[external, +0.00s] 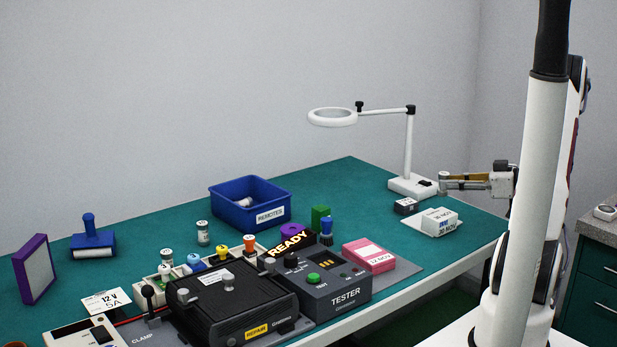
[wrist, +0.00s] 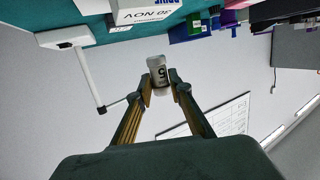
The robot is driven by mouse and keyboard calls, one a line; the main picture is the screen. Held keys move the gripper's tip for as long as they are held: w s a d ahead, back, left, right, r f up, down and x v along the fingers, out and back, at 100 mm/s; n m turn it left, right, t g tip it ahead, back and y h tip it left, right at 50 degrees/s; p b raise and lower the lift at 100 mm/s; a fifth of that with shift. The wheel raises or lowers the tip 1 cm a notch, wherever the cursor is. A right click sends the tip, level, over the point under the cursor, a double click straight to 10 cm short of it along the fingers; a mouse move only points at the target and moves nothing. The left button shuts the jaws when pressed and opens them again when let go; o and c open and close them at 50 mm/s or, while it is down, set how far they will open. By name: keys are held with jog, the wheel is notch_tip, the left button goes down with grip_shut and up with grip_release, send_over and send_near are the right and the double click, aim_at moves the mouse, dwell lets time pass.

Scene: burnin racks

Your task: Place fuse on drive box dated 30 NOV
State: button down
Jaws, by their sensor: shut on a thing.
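My gripper (external: 447,182) is at the right of the external view, beside the magnifier lamp's base. It is shut on a small cylindrical fuse (external: 443,180), which also shows between the fingertips in the wrist view (wrist: 158,72) with a "5" on its label. The white drive box (external: 438,221) lies on a pale mat below the gripper, and the fuse is held above it, apart from it. In the wrist view, this box (wrist: 140,14) reads 30 NOV. A pink drive box (external: 368,257), with a label that seems to read 12 NOV, lies beside the tester.
A magnifier lamp (external: 408,150) stands close to my gripper. A small dark box (external: 406,206) sits left of the white box. A blue REMOTES bin (external: 250,204), a tester (external: 335,295) and a black repair unit (external: 235,300) occupy the table. Another small cylinder (external: 203,233) stands near the bin.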

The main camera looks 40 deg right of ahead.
jog(key=shift+f, duration=0.7)
jog(key=shift+f, duration=1.85)
jog(key=shift+f, duration=0.2)
jog(key=c, duration=1.8)
grip_release()
jog(key=shift+c, duration=0.2)
jog(key=shift+r, duration=0.2)
jog(key=v, duration=1.2)
jog(key=shift+w, duration=0.1)
